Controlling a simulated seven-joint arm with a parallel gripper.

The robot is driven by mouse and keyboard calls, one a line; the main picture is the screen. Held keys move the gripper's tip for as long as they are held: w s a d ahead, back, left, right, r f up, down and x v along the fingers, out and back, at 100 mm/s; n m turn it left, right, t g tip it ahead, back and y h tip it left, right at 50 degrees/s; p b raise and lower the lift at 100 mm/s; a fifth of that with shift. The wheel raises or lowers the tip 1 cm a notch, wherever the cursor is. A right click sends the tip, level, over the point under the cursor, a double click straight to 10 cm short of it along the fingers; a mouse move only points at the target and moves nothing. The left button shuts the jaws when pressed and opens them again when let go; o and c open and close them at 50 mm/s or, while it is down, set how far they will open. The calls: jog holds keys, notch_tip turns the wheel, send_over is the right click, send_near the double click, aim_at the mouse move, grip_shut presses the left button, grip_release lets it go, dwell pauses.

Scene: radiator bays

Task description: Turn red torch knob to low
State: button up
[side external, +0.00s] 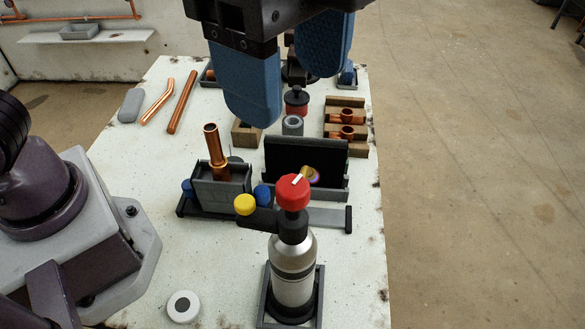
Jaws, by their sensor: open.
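The torch (291,272) stands upright in a dark square holder (263,300) at the front of the table. Its body is a silver cylinder with a dark band and a black neck. The red knob (291,196) sits on top, with a short white mark slanting toward the upper right. No low or high marking is legible.
A yellow knob (245,205) sits left of the red one. Behind it, a copper fitting (214,150) stands in a grey vise-like block (222,195). A black upright panel (303,157) stands behind the torch. Copper pipes (182,101) lie at back left. A white disc (183,306) lies front left.

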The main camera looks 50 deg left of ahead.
aim_at(293, 185)
jog(key=f+n, duration=0.3)
jog(key=f, duration=0.1)
jog(key=f+n, duration=0.3)
jog(key=f, duration=0.1)
jog(key=w+a+f+n, duration=0.1)
jog(key=f+n, duration=0.3)
jog(key=shift+f, duration=0.4)
jog(key=shift+c, duration=0.4)
jog(key=c, duration=0.9)
jog(key=shift+o, duration=0.2)
jog(key=shift+m, duration=0.9)
jog(key=o, duration=0.9)
jog(key=shift+o, duration=0.2)
